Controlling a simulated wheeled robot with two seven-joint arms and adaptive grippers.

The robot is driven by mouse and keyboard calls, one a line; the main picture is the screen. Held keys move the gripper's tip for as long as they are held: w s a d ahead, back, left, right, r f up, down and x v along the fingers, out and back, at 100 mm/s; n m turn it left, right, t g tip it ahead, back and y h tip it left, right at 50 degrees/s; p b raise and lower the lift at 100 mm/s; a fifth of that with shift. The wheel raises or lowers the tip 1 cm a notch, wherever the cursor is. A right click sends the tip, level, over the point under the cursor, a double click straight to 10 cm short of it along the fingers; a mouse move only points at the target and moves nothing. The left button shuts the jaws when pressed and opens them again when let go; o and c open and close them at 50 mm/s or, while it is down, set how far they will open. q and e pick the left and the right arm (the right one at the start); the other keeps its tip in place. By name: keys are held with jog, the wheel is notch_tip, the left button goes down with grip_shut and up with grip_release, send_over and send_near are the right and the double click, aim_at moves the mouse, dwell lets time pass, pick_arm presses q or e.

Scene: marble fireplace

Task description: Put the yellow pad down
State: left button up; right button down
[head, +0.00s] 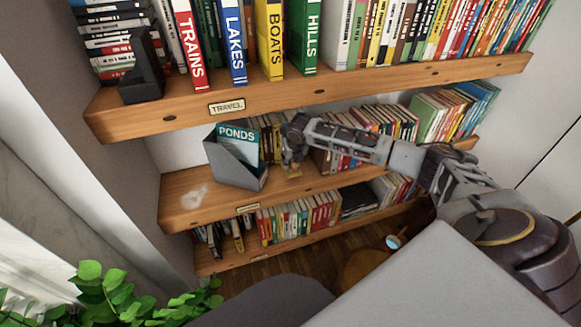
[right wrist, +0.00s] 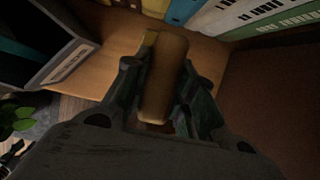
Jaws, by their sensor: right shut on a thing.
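My right gripper (head: 293,150) is over the middle shelf (head: 180,212), just right of the grey file box (head: 232,165) that holds the teal PONDS book (head: 238,134). In the right wrist view the gripper (right wrist: 160,95) is shut on the yellow pad (right wrist: 166,75), a dull yellow-brown block held lengthwise between the fingers. In the head view the pad is mostly hidden by the gripper. Whether the pad touches the shelf, I cannot tell. My left gripper is out of view.
A pale smear (head: 194,197) marks the left of the middle shelf. Books (head: 380,123) stand behind and right of my gripper. The upper shelf (head: 300,92) holds the TRAINS, LAKES, BOATS and HILLS books above it. A plant (head: 110,295) is at lower left.

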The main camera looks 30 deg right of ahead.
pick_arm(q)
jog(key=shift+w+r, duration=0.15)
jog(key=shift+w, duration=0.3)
pick_arm(e)
jog(key=shift+w, duration=0.25)
